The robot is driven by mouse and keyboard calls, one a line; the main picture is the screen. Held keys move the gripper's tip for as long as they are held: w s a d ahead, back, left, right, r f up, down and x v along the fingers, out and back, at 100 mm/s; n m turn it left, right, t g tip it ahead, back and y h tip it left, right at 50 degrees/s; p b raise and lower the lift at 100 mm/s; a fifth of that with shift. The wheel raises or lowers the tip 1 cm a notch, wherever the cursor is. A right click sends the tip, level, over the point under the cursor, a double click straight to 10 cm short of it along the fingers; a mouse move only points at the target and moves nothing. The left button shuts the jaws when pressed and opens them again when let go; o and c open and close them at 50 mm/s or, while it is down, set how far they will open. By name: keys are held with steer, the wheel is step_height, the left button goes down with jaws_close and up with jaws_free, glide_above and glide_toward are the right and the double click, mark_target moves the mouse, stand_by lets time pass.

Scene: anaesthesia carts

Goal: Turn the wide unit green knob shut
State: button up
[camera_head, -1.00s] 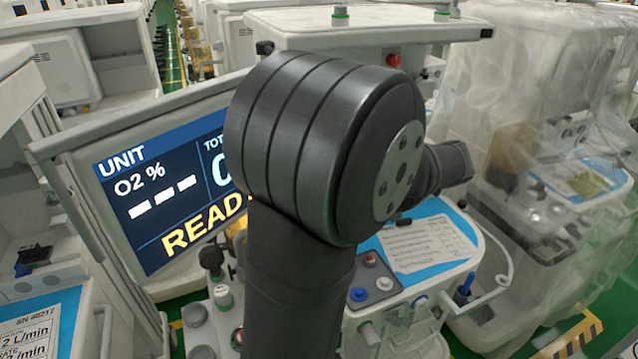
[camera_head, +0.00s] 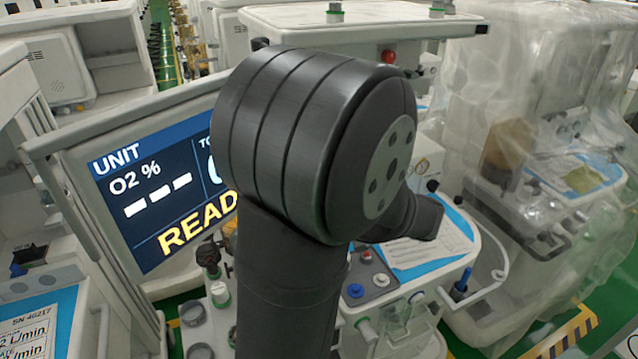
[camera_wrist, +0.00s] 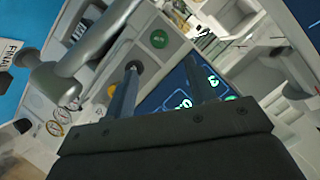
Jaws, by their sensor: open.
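A round green knob (camera_wrist: 159,39) shows in the wrist view on a pale grey panel, just past and between my fingertips. I cannot tell how far it is turned. My gripper (camera_wrist: 160,68) is open, with its two dark fingers apart and nothing between them; it does not appear to touch the green knob. A dark round knob (camera_wrist: 136,67) shows at the tip of the left finger; I cannot tell whether they touch. In the head view my arm hides the gripper, and a small green-collared white knob (camera_head: 220,293) stands left of the arm.
A thick grey pipe (camera_wrist: 92,45) crosses the left of the wrist view, near the gripper. A lit screen (camera_head: 160,195) stands left of my arm in the head view. A plastic-wrapped cart (camera_head: 540,170) stands at the right, and a red knob (camera_head: 389,56) behind.

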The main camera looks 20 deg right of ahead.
steer(key=x, duration=1)
steer(key=shift+w, duration=0.3)
steer(key=shift+a, duration=0.1)
steer(key=c, duration=1)
steer(key=shift+m+y, duration=0.3)
steer(key=shift+m, duration=0.3)
steer(key=o, duration=1)
steer(key=v, duration=1.7)
steer(key=shift+s+f, duration=0.25)
steer(key=shift+s, duration=0.05)
